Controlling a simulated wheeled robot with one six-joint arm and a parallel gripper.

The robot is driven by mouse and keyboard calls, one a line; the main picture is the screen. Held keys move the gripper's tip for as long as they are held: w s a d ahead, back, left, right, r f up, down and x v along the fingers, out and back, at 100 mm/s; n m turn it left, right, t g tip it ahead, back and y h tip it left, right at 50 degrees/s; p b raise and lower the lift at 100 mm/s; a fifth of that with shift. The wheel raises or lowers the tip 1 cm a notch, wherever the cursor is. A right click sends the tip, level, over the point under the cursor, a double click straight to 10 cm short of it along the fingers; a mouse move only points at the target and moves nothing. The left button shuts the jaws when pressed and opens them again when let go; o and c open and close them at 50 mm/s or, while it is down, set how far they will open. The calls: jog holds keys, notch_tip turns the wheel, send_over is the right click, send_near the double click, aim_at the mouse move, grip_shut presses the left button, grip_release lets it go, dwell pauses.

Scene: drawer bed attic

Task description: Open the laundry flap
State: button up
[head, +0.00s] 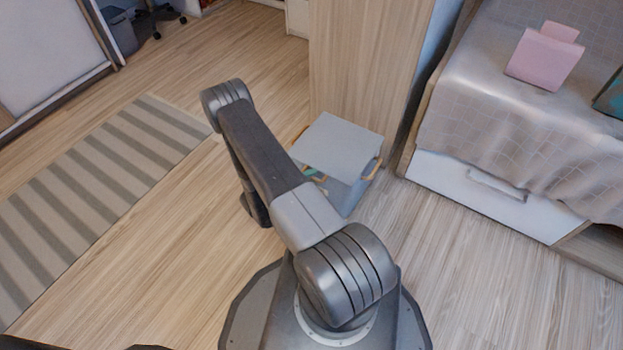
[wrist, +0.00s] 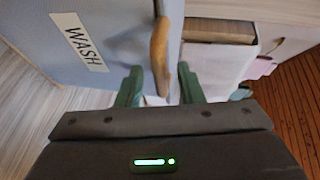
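A light grey-blue laundry box with a flat lid (head: 340,146) stands on the floor against a wooden cabinet side in the head view. The lid looks closed. A wooden handle (head: 373,169) shows on its right side. In the wrist view, a blue panel (wrist: 105,30) carries a white label reading WASH (wrist: 79,41). A curved wooden handle (wrist: 160,55) sits near the panel's edge. My gripper (wrist: 160,70) is open, with one green finger on each side of the handle. Contact cannot be told. The gripper is hidden behind my arm in the head view.
A bed with a draped blanket (head: 500,105) and a white drawer (head: 490,192) stands right of the box. The tall wooden cabinet (head: 365,60) is behind the box. A striped rug (head: 95,165) lies left; floor around it is clear.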

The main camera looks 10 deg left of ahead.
jog(key=shift+w+d+f, duration=0.1)
jog(key=shift+w+d, duration=0.25)
jog(key=shift+w, duration=0.05)
grip_shut()
